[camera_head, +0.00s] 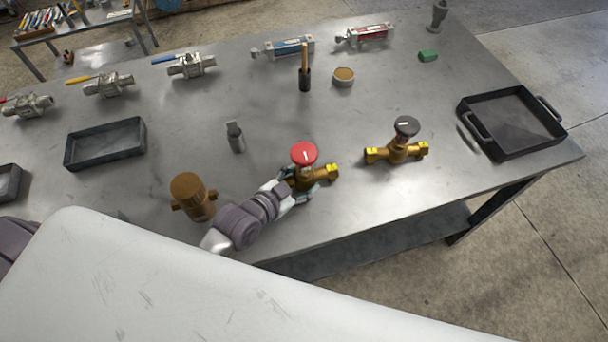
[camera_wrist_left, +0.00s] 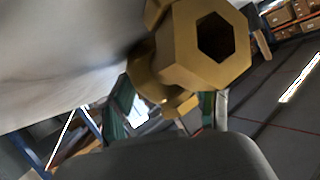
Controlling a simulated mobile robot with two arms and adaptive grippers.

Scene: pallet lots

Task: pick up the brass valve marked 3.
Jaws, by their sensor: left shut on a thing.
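A brass valve with a red handwheel (camera_head: 304,154) stands near the table's front edge. My left gripper (camera_head: 302,186) comes in from the left and is shut on its brass body; the fingers partly hide it. In the left wrist view the brass hex end with its dark bore (camera_wrist_left: 214,48) fills the upper middle. A second brass valve with a dark grey handwheel (camera_head: 398,146) stands apart to the right. Each handwheel has a small pale mark, too small to read. I cannot tell whether the held valve touches the table. My right gripper is not in view.
A brown fitting (camera_head: 193,196) stands left of my left gripper. A black tray (camera_head: 512,104) is at the table's right end. A dark bin (camera_head: 107,158) and several lever valves are at left. Tools and a small cup (camera_head: 343,77) stand farther back.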

